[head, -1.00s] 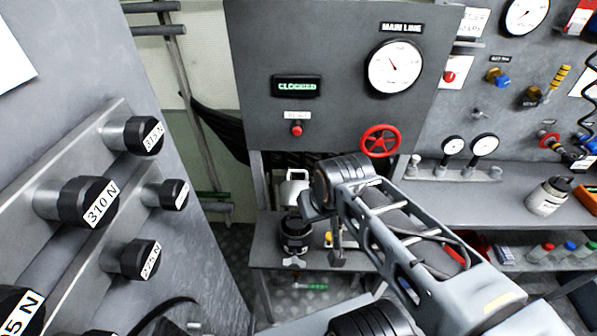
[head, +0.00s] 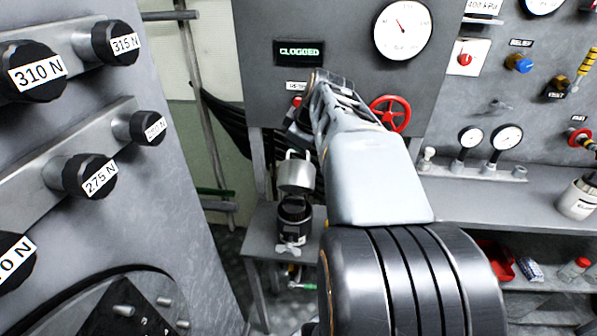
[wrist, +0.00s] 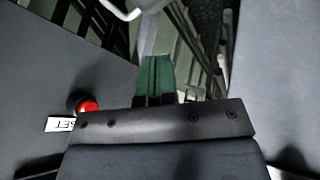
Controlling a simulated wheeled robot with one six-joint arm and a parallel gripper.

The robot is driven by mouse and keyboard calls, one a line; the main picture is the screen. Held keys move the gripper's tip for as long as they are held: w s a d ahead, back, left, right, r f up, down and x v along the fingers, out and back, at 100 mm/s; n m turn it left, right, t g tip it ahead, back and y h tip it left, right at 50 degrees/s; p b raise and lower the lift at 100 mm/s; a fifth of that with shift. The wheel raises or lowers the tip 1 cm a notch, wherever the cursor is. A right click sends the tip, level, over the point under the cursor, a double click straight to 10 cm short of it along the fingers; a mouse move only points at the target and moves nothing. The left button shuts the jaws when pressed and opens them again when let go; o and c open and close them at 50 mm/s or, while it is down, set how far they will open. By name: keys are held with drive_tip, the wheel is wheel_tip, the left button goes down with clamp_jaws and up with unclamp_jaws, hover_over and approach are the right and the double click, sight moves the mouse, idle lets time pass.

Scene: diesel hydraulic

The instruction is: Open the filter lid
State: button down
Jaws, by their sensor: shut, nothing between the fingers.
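The filter housing (head: 294,224) is a black cylinder on a low grey bench, with a wing-shaped fitting at its front. A bare metal cylinder with a loop handle, which looks like the filter lid (head: 295,178), shows just above it; I cannot tell whether they touch. Part of a pale loop handle shows at the top of the wrist view (wrist: 128,8). My gripper (wrist: 154,78) is shut and empty, its green fingertips together just below that handle in the picture. In the head view my arm hides most of the gripper.
A grey panel carries a "CLOGGED" display (head: 299,52), a gauge (head: 403,30) and a red handwheel (head: 390,114). A red reset button (wrist: 88,106) is left of my gripper. A rack with black labelled knobs (head: 90,175) stands at left. Shelves with bottles are at right.

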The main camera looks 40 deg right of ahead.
drive_tip(key=n+b, duration=0.2)
hover_over(297, 171)
drive_tip(key=s+d, duration=0.2)
drive_tip(key=d, duration=0.1)
drive_tip(key=f, duration=0.1)
drive_tip(key=shift+t, duration=0.3)
drive_tip(key=x, duration=0.9)
drive_tip(key=shift+d+f+p, duration=0.25)
drive_tip(key=shift+f+p, duration=0.05)
drive_tip(key=shift+p, duration=0.1)
